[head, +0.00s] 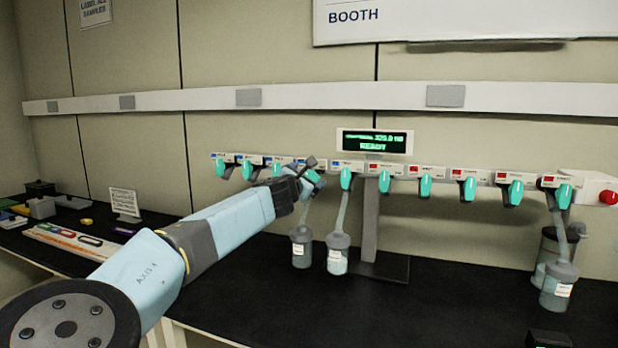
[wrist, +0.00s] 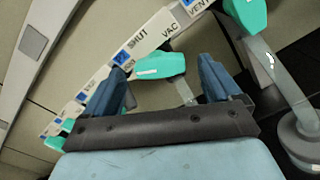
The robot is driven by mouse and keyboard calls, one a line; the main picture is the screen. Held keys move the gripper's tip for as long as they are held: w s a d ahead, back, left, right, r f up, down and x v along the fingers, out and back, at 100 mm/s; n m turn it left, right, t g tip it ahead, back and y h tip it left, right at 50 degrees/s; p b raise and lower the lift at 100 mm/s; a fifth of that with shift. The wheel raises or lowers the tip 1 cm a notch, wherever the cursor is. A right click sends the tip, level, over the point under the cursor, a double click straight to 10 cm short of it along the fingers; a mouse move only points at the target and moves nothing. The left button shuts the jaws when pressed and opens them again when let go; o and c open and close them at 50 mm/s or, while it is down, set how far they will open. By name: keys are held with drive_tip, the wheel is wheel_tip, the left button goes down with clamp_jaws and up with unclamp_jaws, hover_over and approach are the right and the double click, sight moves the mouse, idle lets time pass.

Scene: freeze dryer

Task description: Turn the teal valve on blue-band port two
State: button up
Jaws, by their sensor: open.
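The manifold rail (head: 327,164) carries a row of teal valves, with blue-marked ports on the left and red-marked ports on the right. My gripper (head: 311,172) is at a blue-marked port left of the display. In the wrist view its two blue fingers (wrist: 163,75) are open, one on each side of a teal valve (wrist: 160,66). That valve lies across the gap; I cannot tell whether either finger touches it. The port labels beside it read SHUT, VAC and VENT. The port number is not readable, and my gripper partly hides this port in the head view.
Flasks hang at left (head: 301,250) and right (head: 338,255) below the ports near my gripper. Another flask (head: 559,285) hangs at the far right. The display (head: 374,142) reads READY. A support post (head: 370,220) stands on the black bench. A red button (head: 608,197) ends the rail.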

drive_tip(key=shift+x, duration=0.8)
drive_tip(key=c, duration=1.1)
drive_tip(key=shift+o, duration=0.2)
drive_tip(key=m, duration=0.5)
drive_tip(key=shift+d+f+m, duration=0.1)
drive_tip(key=shift+f+m, duration=0.1)
drive_tip(key=shift+m, duration=0.2)
drive_tip(key=m, duration=0.5)
drive_tip(key=shift+f+m, duration=0.25)
drive_tip(key=shift+m, duration=0.15)
